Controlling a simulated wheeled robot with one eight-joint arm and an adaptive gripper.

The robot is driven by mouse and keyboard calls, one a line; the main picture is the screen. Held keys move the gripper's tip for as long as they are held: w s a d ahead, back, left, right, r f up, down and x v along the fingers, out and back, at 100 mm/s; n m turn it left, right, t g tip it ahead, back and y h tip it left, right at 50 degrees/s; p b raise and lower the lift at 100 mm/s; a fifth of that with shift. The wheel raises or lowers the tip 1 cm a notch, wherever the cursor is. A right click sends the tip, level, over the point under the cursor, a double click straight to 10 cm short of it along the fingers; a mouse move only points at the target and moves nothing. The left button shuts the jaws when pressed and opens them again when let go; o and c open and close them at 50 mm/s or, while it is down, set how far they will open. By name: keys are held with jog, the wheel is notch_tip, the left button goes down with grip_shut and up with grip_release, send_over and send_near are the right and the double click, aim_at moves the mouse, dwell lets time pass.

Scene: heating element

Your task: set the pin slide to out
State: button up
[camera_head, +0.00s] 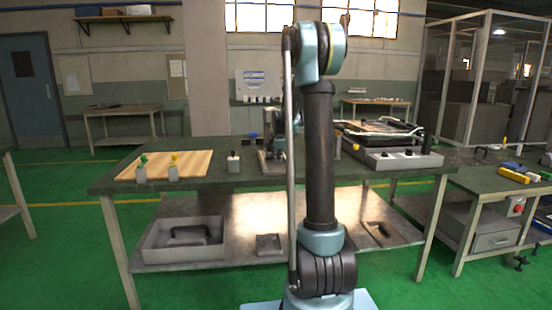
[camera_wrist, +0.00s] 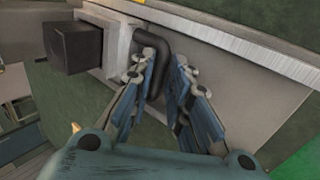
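In the wrist view, the two fingers of my gripper (camera_wrist: 166,60) reach towards a dark bent bar handle (camera_wrist: 152,20) on a pale grey metal part. The bar passes between the fingertips, with one finger on each side. The fingers stand a little apart, and I cannot tell whether they press on the bar. I cannot tell for sure that this bar belongs to the pin slide. A dark square block (camera_wrist: 75,47) stands to its left. In the head view, my arm stands in front of the bench middle, and I cannot make out my gripper there.
The green-topped bench (camera_head: 225,183) holds a wooden board (camera_head: 190,163) at left, a small grey block (camera_head: 233,163), and a grey unit with dark knobs (camera_head: 400,160) at right. A grey tray (camera_head: 185,243) sits on the lower shelf. A side table (camera_head: 500,182) stands at right.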

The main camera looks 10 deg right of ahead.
grip_shut()
jog(key=s, duration=1.2)
jog(key=shift+s, duration=0.25)
jog(key=o, duration=0.7)
grip_release()
jog(key=shift+r, duration=0.1)
jog(key=v, duration=1.1)
jog(key=shift+s+r, duration=0.2)
jog(key=shift+r, duration=0.1)
